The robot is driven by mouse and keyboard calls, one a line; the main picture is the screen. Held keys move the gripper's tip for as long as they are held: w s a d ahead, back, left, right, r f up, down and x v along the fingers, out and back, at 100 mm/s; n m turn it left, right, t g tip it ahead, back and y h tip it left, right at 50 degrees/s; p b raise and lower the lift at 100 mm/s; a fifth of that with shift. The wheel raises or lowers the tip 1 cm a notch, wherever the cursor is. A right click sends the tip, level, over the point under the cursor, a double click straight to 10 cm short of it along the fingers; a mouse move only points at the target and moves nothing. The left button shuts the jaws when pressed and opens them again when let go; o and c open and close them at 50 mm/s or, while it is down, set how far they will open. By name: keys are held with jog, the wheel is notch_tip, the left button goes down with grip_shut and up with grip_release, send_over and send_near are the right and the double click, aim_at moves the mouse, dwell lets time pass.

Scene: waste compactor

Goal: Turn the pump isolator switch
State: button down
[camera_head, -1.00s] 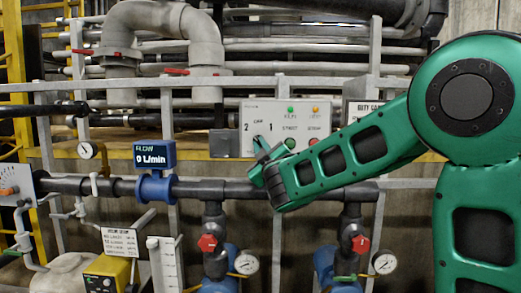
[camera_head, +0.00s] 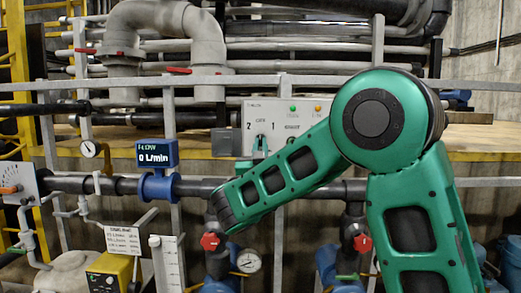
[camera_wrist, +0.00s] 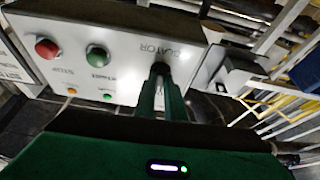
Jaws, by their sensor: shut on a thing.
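A grey control box (camera_head: 290,110) on the rail carries a selector switch between the marks 2 and 1. In the wrist view the box (camera_wrist: 130,30) also shows the switch's dark knob (camera_wrist: 160,68). My gripper (camera_wrist: 164,82) is shut on this knob, its two green fingers close together. In the head view my gripper (camera_head: 260,151) reaches the switch from below, and my forearm covers the box's lower right part. The exact angle of the knob is hard to tell.
The wrist view shows a red button (camera_wrist: 47,48), a green button (camera_wrist: 97,55) and lamps beside the knob. A smaller grey box (camera_head: 225,142) adjoins on the left. A panel with an orange handle (camera_head: 9,190) is at far left. Pipes and a flow meter (camera_head: 157,155) lie below.

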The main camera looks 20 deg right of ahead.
jog(key=shift+m, duration=0.4)
jog(key=c, duration=1.8)
grip_release()
jog(key=shift+v, duration=5.3)
jog(key=shift+a+f, duration=0.15)
